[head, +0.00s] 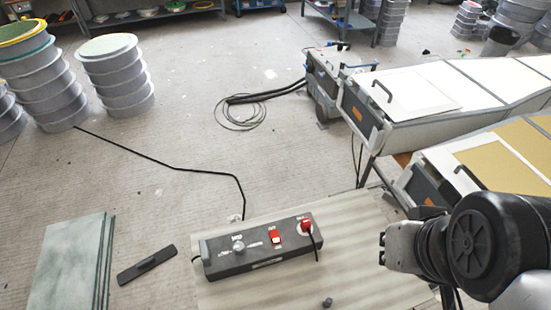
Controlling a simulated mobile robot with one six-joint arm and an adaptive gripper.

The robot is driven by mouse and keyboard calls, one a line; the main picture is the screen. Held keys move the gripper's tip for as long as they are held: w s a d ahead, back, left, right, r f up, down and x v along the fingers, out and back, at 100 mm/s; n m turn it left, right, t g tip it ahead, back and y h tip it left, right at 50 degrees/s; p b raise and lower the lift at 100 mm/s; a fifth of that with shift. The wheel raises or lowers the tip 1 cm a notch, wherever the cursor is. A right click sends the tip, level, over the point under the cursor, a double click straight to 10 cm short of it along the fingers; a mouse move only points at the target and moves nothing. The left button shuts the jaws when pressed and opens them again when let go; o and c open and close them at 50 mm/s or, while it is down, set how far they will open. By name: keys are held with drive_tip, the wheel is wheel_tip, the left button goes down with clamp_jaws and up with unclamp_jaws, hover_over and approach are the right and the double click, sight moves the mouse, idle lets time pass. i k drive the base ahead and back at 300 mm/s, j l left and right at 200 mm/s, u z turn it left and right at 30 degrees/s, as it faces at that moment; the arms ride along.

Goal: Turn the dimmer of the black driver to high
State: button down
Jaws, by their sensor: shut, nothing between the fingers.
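The black driver (258,252) is a long dark grey box lying on a beige bench top in the lower middle of the head view. A light grey round knob (238,244), which looks like the dimmer, sits near its left end. I cannot read its setting. A red switch (274,236) is in the middle, and a red plug (306,225) with a black cable is at the right end. My gripper (383,249) is shut and empty, to the right of the driver and apart from it. Its fingertips are small and hard to make out.
The beige bench top (370,233) has free room around the driver, with a small dark piece (327,302) near its front. White moulds (430,85) stand at the right. On the floor are greenish boards (68,265), a flat black tool (146,264) and coiled cable (240,112).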

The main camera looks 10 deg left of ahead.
sight(239, 247)
drive_tip(key=u, duration=1.35)
